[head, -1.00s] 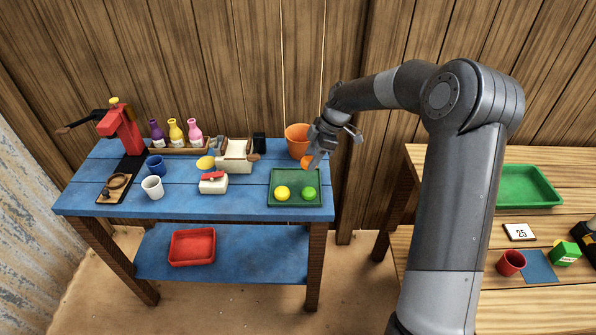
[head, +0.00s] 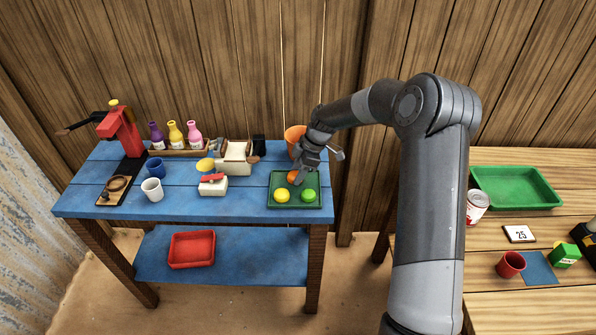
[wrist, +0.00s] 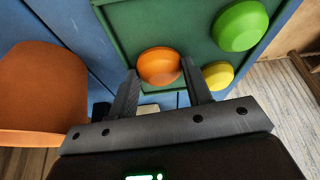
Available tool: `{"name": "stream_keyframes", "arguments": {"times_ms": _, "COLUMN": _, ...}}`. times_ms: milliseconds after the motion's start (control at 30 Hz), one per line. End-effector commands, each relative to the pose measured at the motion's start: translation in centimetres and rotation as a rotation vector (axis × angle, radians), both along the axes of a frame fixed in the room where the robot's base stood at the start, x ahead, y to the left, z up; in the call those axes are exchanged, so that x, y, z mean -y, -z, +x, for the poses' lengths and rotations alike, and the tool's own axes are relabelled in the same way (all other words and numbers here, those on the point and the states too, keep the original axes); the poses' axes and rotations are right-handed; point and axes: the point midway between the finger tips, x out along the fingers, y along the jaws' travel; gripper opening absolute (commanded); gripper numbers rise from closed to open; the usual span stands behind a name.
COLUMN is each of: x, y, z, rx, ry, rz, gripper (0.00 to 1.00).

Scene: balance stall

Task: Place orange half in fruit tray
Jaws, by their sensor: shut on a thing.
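The orange half (head: 293,177) is between the fingers of my gripper (head: 297,180), which is shut on it. It also shows in the wrist view (wrist: 159,66), at the fingertips. The green fruit tray (head: 277,205) lies on the right end of the blue table. The orange half is over the tray's back part; I cannot tell whether it touches the tray floor. A yellow fruit (head: 282,196) and a green fruit (head: 308,195) sit in the front of the tray; both also show in the wrist view.
An orange bucket (head: 294,137) stands just behind the tray, close to my gripper. A white box with a red top (head: 213,186) is left of the tray. A red tray (head: 192,249) lies on the lower shelf. A wooden table (head: 510,223) stands at right.

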Motion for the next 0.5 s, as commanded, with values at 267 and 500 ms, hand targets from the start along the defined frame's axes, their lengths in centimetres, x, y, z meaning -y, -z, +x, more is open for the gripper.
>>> {"name": "stream_keyframes", "arguments": {"times_ms": 267, "x": 0.01, "y": 0.10, "z": -0.02, "rx": -0.001, "ry": 0.000, "rz": 0.000, "gripper": 0.65}}
{"name": "stream_keyframes", "arguments": {"times_ms": 500, "x": 0.02, "y": 0.07, "z": -0.02, "rx": -0.001, "ry": 0.000, "rz": 0.000, "gripper": 0.67}}
